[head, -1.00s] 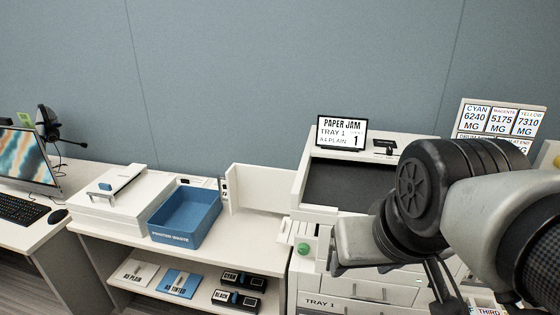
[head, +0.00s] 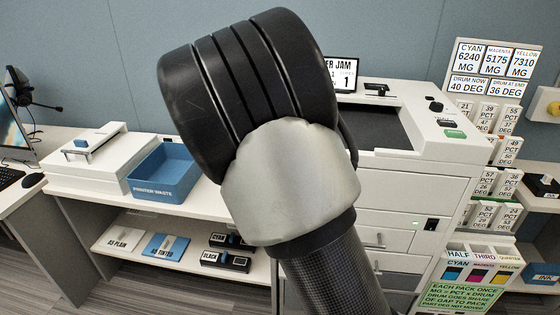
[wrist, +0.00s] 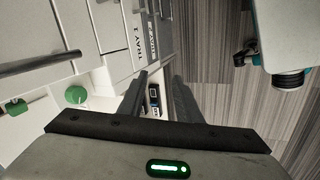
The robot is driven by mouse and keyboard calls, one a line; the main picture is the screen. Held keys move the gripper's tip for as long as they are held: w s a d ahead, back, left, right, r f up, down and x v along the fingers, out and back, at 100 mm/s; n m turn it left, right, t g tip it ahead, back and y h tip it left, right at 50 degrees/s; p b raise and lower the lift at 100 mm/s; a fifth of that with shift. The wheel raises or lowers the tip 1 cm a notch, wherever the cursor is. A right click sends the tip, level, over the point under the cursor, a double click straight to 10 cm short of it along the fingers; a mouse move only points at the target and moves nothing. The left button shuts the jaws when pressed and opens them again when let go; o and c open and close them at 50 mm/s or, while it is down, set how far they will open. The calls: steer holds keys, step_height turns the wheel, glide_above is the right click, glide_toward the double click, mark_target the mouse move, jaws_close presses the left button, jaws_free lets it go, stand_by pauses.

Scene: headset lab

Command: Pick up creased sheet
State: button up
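I cannot make out a creased sheet in either view. The printer (head: 405,165) stands right of centre in the head view, with a dark recess (head: 365,125) in its top and a partly hidden "paper jam" screen (head: 345,75) behind it. My arm covers the printer's left part and the counter beside it. My gripper (wrist: 160,82) shows in the wrist view with its two dark fingers apart and nothing seen held between them. It is beside the printer's drawer front (wrist: 110,35), which has a "Tray 1" label. The gripper is hidden in the head view.
A blue printer-waste bin (head: 165,175) and a white device (head: 95,155) stand on the counter at left. Paper packs (head: 165,246) and toner boxes (head: 228,260) lie on the shelf below. Labelled supplies (head: 490,150) fill the right side. A green knob (wrist: 76,95) shows in the wrist view.

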steer(key=w+d+f+n+t+h+b, duration=0.3)
steer(key=w+f+n+t+h+b, duration=0.25)
steer(key=w+f+n, duration=0.35)
steer(key=w+a+r+n+t+y+b, duration=0.1)
steer(key=w+a+r+n+t+b, duration=0.1)
steer(key=w+a+r+n+t, duration=0.3)
steer(key=w+a+r+n+t+y+b, duration=0.1)
steer(key=w+a+n+t+y+b, duration=0.15)
steer(key=a+n, duration=0.45)
steer(key=shift+h, duration=0.4)
steer(key=x, duration=1.1)
steer(key=shift+w+d+r+b, duration=0.15)
steer(key=shift+w+r+b, duration=0.1)
steer(key=shift+b, duration=0.15)
steer(key=shift+b+x, duration=0.6)
steer(key=shift+x, duration=2.4)
steer(key=shift+r, duration=0.2)
steer(key=shift+c, duration=0.4)
jaws_close()
